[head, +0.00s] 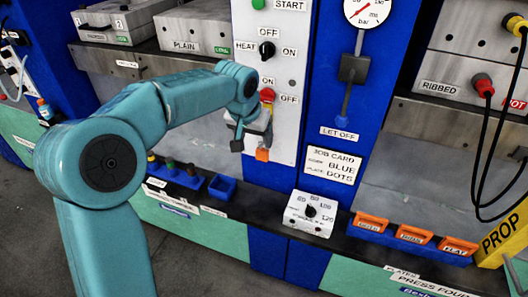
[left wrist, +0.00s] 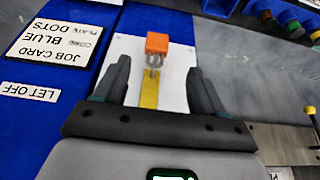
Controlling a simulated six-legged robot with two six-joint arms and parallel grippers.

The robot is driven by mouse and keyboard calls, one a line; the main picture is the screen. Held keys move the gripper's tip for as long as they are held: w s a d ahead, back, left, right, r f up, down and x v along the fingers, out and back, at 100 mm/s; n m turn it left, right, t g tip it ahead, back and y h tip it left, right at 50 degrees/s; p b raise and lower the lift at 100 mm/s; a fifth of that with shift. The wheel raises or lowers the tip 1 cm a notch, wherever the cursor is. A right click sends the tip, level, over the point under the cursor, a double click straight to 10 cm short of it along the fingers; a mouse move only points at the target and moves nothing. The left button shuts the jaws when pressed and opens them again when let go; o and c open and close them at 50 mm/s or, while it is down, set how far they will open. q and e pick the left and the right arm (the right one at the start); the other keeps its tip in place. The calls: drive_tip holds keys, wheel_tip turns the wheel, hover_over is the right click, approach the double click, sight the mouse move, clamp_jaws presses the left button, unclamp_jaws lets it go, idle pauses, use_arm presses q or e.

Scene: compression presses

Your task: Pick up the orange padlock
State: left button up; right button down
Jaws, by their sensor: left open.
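The orange padlock (head: 262,155) hangs by its metal shackle at the lower edge of the white control panel (head: 282,75), below a red knob (head: 267,95). In the left wrist view the padlock (left wrist: 158,43) shows upside down, at the end of a yellow strip (left wrist: 149,92). My left gripper (head: 252,137) is open in front of the panel. In the left wrist view, the fingers of the gripper (left wrist: 158,66) stand on either side of the shackle, apart from it, with the padlock body just past the tips. My right gripper is not in view.
A job card (head: 332,165) and a white dial box (head: 310,213) are to the right. Colored pegs stand in a blue rack (head: 178,173) beside a blue bin (head: 222,187) on the ledge below. Orange bins (head: 411,234) and black cables are farther right.

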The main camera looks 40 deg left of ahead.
sight(261, 155)
use_arm(q)
drive_tip(key=x, duration=0.4)
drive_tip(key=p+x, duration=0.1)
drive_tip(key=x, duration=0.4)
drive_tip(key=shift+d, duration=0.25)
drive_tip(key=shift+s, duration=0.1)
drive_tip(key=shift+r, duration=0.1)
drive_tip(key=shift+c, duration=0.3)
drive_tip(key=c, duration=1)
